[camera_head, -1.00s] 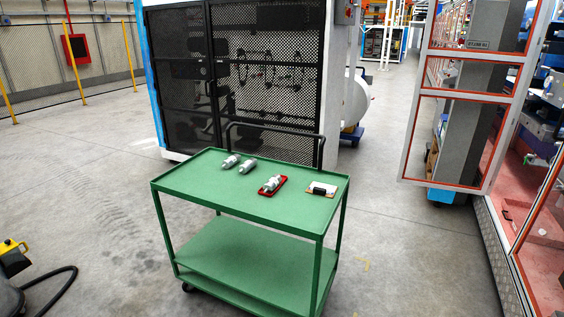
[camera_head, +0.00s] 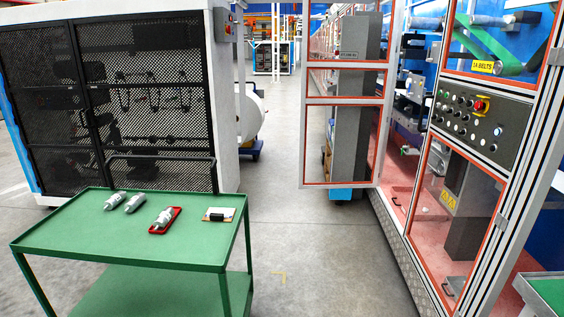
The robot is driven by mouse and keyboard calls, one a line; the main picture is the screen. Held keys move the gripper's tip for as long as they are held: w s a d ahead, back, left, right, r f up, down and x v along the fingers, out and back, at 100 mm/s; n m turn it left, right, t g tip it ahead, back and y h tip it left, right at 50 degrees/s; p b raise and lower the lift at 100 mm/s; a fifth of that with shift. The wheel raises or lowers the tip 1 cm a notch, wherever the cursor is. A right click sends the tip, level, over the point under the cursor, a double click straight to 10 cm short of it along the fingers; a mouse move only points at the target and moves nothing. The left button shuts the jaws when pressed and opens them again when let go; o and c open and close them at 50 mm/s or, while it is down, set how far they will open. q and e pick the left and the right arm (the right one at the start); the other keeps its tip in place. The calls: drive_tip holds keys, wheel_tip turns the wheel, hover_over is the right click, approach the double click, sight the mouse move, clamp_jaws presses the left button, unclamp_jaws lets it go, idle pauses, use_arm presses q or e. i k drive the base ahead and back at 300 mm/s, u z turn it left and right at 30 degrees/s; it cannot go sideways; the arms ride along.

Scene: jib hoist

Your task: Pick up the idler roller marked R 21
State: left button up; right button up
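Three silver-grey rollers lie on the top of a green cart (camera_head: 75,229) at the lower left. Two of them, the left roller (camera_head: 115,201) and the middle roller (camera_head: 135,203), lie side by side near the cart's back edge. The third roller (camera_head: 164,217) lies on a small red tray (camera_head: 156,230). Any markings on the rollers are too small to read, so I cannot tell which is R 21. Neither of my grippers shows in the head view.
A black mesh cage (camera_head: 150,135) stands behind the cart. An open framed door (camera_head: 304,150) and a machine with a control panel (camera_head: 483,121) are at the right. The floor (camera_head: 310,260) between is clear.

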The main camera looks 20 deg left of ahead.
sight(114, 201)
drive_tip(key=z, duration=0.05)
drive_tip(key=i, duration=6.1)
drive_tip(key=u, duration=3.8)
drive_tip(key=i, duration=0.1)
drive_tip(key=u, duration=0.4)
